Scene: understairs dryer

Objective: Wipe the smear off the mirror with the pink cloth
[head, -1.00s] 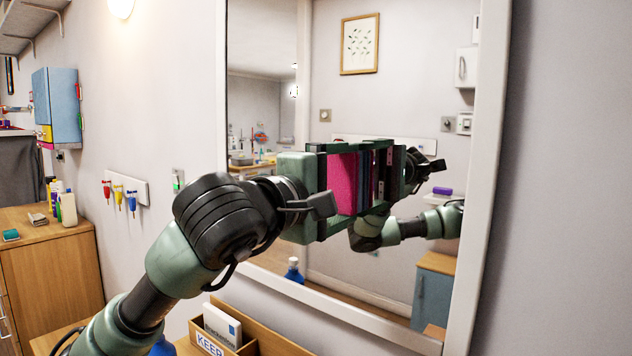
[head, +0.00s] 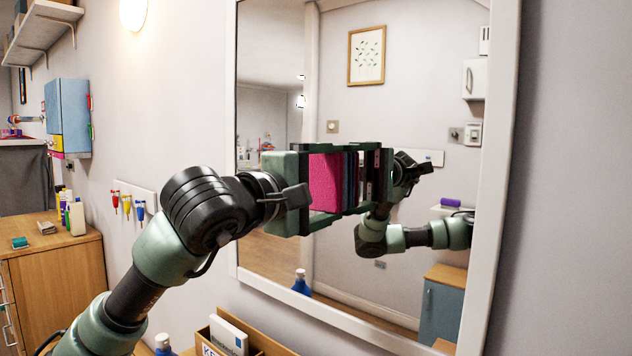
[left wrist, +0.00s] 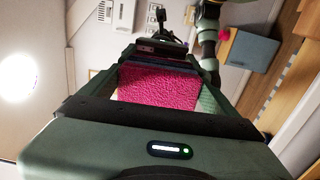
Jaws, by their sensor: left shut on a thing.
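The pink cloth (head: 325,183) is between the fingers of my left gripper (head: 340,181), which is shut on it. The cloth is held upright, its face to the mirror (head: 270,130), and its reflection meets or nearly meets it. I cannot tell whether it touches the glass. In the left wrist view the bright pink cloth (left wrist: 158,88) fills the space between the fingers of the left gripper (left wrist: 155,65). I cannot make out a smear on the glass; the gripper and its reflection cover the middle. My right gripper is out of view; the arm in the mirror is a reflection.
The white mirror frame (head: 495,170) stands on the grey wall.

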